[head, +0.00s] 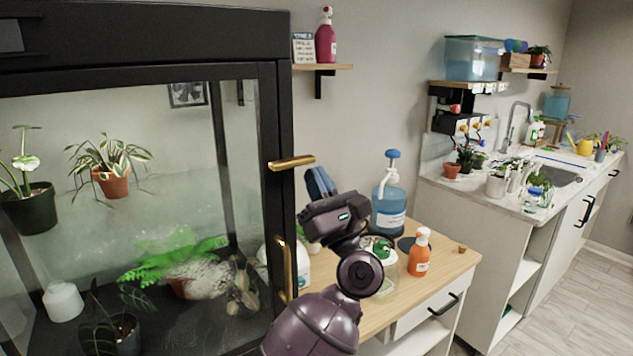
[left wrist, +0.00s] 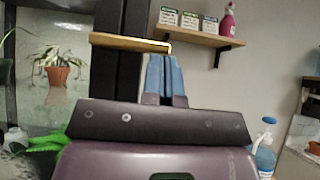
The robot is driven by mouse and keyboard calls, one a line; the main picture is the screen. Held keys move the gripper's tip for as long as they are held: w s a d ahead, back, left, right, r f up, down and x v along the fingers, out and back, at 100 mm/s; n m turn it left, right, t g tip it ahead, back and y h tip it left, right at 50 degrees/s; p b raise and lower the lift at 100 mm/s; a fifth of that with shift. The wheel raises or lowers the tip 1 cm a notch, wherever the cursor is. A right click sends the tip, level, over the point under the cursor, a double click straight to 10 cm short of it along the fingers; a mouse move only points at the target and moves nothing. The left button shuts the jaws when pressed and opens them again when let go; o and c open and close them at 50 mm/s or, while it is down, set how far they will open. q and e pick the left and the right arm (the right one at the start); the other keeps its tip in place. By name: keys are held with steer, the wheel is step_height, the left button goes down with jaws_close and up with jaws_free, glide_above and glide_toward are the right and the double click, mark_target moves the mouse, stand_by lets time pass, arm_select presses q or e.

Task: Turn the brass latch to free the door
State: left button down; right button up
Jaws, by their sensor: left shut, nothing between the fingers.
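The brass latch (head: 291,163) is a flat bar on the black frame of the glass cabinet door (head: 268,130). It lies nearly level and reaches out past the frame's right edge. In the left wrist view the brass latch (left wrist: 130,43) crosses the black frame. My left gripper (head: 317,180) is just below and right of the latch, its blue fingers together and empty. In the left wrist view the fingers (left wrist: 162,75) point up close to the latch's right end; I cannot tell whether they touch it. A vertical brass handle (head: 284,268) is lower on the frame. My right gripper is not in view.
Right of the cabinet, a wooden-topped stand (head: 440,262) holds a blue-topped water jug (head: 389,195) and an orange bottle (head: 419,253) close to my left arm. A small wall shelf (head: 325,67) is above. Potted plants fill the cabinet. Floor at the right is clear.

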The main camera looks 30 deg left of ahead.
arm_select(q)
steer(key=shift+w+n+g+y+b, duration=0.15)
steer(key=shift+n+g+y+b, duration=0.15)
steer(key=shift+n+g+b, duration=0.55)
steer(key=shift+n+g, duration=0.35)
steer(key=shift+w+d+r+n+g+b, duration=0.1)
steer(key=shift+n+g+b, duration=0.3)
steer(key=shift+n, duration=0.3)
